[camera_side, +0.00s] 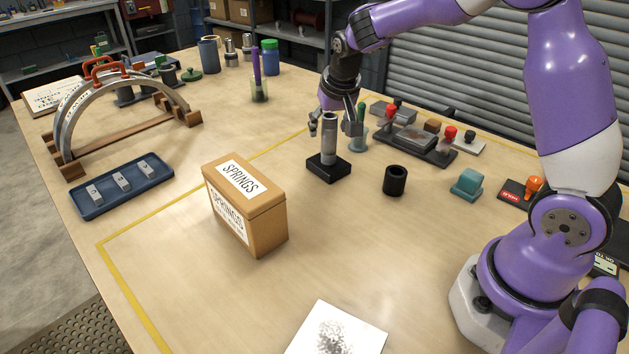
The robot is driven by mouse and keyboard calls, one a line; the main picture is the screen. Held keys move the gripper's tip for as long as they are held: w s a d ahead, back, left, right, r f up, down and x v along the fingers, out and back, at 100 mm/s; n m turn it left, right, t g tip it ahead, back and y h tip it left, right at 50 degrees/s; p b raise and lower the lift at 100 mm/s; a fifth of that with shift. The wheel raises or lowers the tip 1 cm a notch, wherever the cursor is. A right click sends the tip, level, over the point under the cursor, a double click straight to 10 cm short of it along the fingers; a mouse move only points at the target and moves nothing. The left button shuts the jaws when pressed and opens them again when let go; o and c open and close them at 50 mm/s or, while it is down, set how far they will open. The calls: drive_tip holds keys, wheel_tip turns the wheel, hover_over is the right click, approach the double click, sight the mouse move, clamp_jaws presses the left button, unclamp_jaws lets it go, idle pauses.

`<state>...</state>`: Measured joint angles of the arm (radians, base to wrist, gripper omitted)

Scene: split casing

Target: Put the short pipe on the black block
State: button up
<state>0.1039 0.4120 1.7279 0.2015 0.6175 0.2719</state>
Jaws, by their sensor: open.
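A short grey metal pipe (329,140) stands upright on the black block (329,169), a flat square piece on the table. My gripper (337,126) is just above and around the pipe's upper part, pointing down. Its fingers are open, one on each side of the pipe. I cannot tell whether either finger touches it.
A black hollow cylinder (395,181) stands right of the block, with a teal block (467,184) farther right. A cardboard SPRINGS box (246,209) stands at front left. A clamp fixture (413,142) lies behind. The table's front middle is mostly clear beside a white sheet (337,331).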

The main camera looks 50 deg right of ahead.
drive_tip(key=s+v, duration=0.1)
drive_tip(key=v, duration=1)
drive_tip(key=s+a+f+n+y, duration=0.1)
drive_tip(key=s+a+n, duration=0.2)
drive_tip(key=s, duration=0.4)
drive_tip(key=s+a+n+t+y, duration=0.1)
drive_tip(key=s+a+n, duration=0.2)
drive_tip(key=s, duration=0.5)
drive_tip(key=shift+a+f+t, duration=0.15)
drive_tip(key=shift+f+t, duration=0.15)
drive_tip(key=shift+f, duration=0.1)
